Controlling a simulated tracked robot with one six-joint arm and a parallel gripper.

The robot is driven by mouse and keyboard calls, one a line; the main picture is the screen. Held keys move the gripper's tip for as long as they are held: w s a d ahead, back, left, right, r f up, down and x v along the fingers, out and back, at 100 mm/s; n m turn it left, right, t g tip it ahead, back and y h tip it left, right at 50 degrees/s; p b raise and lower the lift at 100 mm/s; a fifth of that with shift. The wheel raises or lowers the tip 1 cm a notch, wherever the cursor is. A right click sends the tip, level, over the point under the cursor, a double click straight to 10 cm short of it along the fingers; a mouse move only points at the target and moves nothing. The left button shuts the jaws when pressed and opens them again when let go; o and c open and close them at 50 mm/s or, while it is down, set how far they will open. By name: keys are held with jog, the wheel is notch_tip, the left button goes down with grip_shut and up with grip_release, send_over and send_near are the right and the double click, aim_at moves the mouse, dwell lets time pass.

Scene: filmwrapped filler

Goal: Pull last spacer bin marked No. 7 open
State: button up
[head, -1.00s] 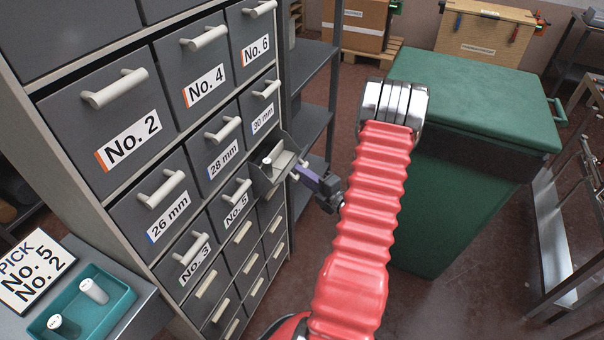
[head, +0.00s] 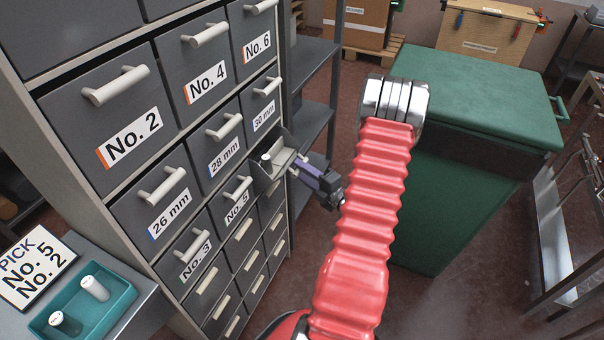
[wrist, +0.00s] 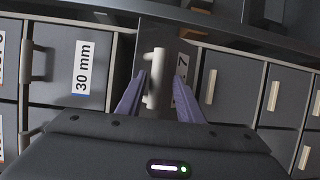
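The No. 7 bin (head: 272,181) is pulled partway out of the cabinet, below the 30 mm bin, and a pale cylinder (head: 266,159) shows inside it. In the wrist view its front stands out from its neighbours, with a white upright handle (wrist: 154,78) and a partly hidden label (wrist: 182,66) reading 7. My gripper (wrist: 161,84) has its purple fingers on either side of the handle. A gap shows between the handle and the right finger, so it looks open. In the head view the gripper (head: 297,168) is at the bin's front.
The cabinet's other bins, such as No. 5 (head: 234,207) and 30 mm (head: 262,106), are shut. A dark shelf rack (head: 318,58) stands just behind the gripper. A green lidded container (head: 478,90) stands to the right. A teal tray (head: 112,312) with two cylinders sits at lower left.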

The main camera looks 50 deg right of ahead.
jog(key=shift+s, duration=0.15)
jog(key=s+a, duration=0.1)
jog(key=s, duration=1.2)
jog(key=shift+s+a+r, duration=0.2)
jog(key=shift+a+r, duration=0.15)
jog(key=shift+a, duration=0.05)
jog(key=shift+c, duration=0.2)
